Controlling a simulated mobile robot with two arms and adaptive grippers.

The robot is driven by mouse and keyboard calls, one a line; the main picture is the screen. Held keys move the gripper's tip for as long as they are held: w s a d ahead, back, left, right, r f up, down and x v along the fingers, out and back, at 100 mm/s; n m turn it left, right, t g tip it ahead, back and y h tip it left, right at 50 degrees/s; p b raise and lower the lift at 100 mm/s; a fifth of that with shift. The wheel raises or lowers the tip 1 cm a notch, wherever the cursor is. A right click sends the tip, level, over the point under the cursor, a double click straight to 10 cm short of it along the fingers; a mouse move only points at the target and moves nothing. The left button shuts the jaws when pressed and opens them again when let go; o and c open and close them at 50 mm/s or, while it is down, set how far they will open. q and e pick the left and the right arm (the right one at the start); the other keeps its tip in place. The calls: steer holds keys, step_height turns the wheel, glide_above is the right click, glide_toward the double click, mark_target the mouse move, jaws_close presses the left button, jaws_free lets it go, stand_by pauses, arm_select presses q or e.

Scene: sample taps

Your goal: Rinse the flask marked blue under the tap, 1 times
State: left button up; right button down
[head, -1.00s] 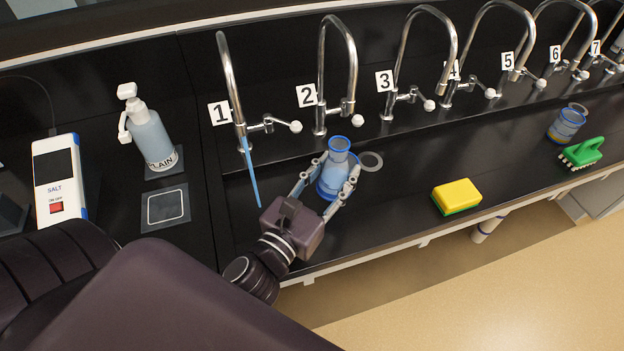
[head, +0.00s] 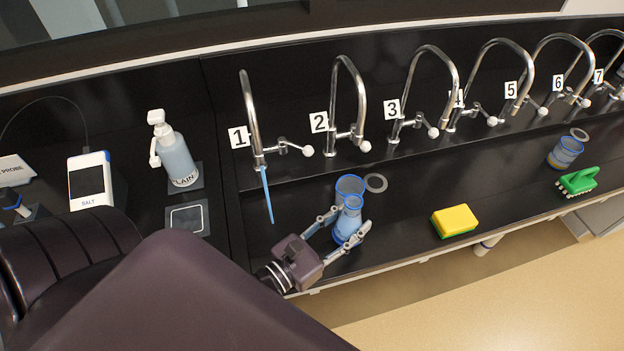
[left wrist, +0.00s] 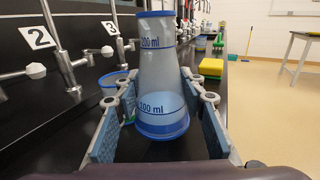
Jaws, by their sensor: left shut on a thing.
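The flask (head: 347,226) is clear with blue bands and a blue rim. It stands upright between the fingers of my left gripper (head: 345,234), which is shut on it. In the left wrist view the flask (left wrist: 158,80) shows 100 ml and 200 ml marks, and its lower part looks bluer. Tap 1 (head: 250,115) is at the left of the row, with a thin blue stream (head: 267,195) falling from its spout. The flask is to the right of this stream, apart from it. My right gripper is out of view.
A blue-rimmed beaker (head: 350,186) is just behind the flask, near a grey ring (head: 376,183). A yellow sponge (head: 454,221), a green brush (head: 578,181) and another beaker (head: 565,152) are to the right. A pump bottle (head: 175,158) and a salt meter (head: 90,182) are at left.

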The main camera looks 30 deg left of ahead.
mark_target(342, 216)
arm_select(q)
steer(key=shift+r+n, duration=0.15)
steer(key=shift+n, duration=0.15)
steer(key=shift+a+r+n+t+p, duration=0.15)
steer(key=shift+a+r+n+p, duration=0.15)
steer(key=shift+n, duration=0.5)
steer(key=shift+a+r+n+t+p, duration=0.15)
steer(key=shift+n+p, duration=0.25)
steer(key=shift+n, duration=0.4)
steer(key=shift+w+a+f+n+b, duration=0.1)
steer(key=shift+a+f+n+b, duration=0.15)
steer(key=shift+n, duration=0.3)
steer(key=shift+a+f+n+b, duration=0.1)
steer(key=shift+f+n+b, duration=0.15)
steer(key=shift+n, duration=0.3)
steer(key=shift+a+r, duration=0.1)
steer(key=shift+r, duration=0.15)
steer(key=shift+a+r+n+p, duration=0.25)
steer(key=shift+r+n+p, duration=0.15)
steer(key=shift+n, duration=0.6)
steer(key=shift+d+r+n+t+y, duration=0.1)
steer(key=shift+r+n+t+y, duration=0.25)
steer(key=shift+n, duration=0.45)
steer(key=shift+d+f+n, duration=0.1)
steer(key=shift+n, duration=0.2)
steer(key=shift+d+f+n+b, duration=0.15)
steer(key=shift+n+b, duration=0.25)
steer(key=shift+n, duration=0.3)
